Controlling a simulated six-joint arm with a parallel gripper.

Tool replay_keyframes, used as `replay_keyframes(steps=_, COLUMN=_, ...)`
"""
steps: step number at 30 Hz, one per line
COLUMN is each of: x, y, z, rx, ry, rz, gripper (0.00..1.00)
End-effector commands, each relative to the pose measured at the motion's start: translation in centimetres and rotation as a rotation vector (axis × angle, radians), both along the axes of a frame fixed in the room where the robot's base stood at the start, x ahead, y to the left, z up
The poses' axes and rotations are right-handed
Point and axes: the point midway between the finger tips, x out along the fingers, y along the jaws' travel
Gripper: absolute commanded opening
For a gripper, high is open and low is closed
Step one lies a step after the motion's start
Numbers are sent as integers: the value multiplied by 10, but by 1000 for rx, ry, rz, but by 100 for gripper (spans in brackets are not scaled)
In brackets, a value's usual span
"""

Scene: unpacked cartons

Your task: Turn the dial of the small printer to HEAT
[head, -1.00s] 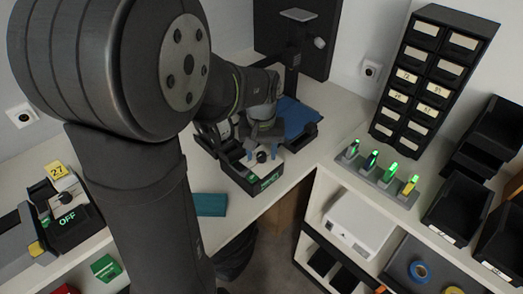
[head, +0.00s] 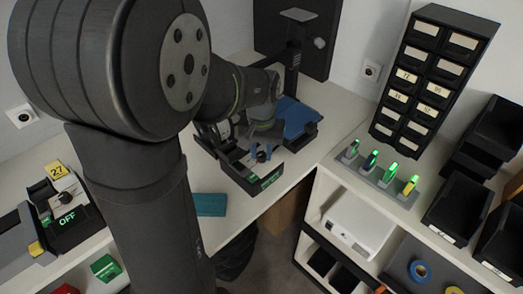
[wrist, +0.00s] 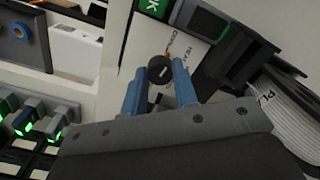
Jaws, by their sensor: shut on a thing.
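The small printer (head: 252,183) is a black box with a lit green display on its front, on the white bench in the head view. Its round black dial (wrist: 160,69) sits on a white label plate in the wrist view. Lettering runs around the dial, one word looking like HEAT, with a small red mark beside the dial. A light line on the dial's face slants toward the upper right; I cannot tell which word it points at. My gripper (wrist: 159,84) has its blue fingers on either side of the dial, shut on it. In the head view, the gripper (head: 262,153) is over the printer.
A second device (head: 82,226) with a dial, an OFF display and a yellow 27 tag stands at the left. A rack of lit green and yellow items (head: 380,175) is at the right.

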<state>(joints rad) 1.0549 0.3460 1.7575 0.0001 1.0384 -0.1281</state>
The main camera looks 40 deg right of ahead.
Motion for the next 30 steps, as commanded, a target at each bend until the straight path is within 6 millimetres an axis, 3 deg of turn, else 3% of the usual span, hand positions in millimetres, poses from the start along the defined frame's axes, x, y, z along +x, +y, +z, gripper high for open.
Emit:
replay_keyframes(steps=18, x=0, y=0, z=1, rx=-1, ry=0, rz=-487, gripper=4)
replay_keyframes(steps=30, x=0, y=0, z=1, rx=-2, ry=-1, rz=-632, gripper=4)
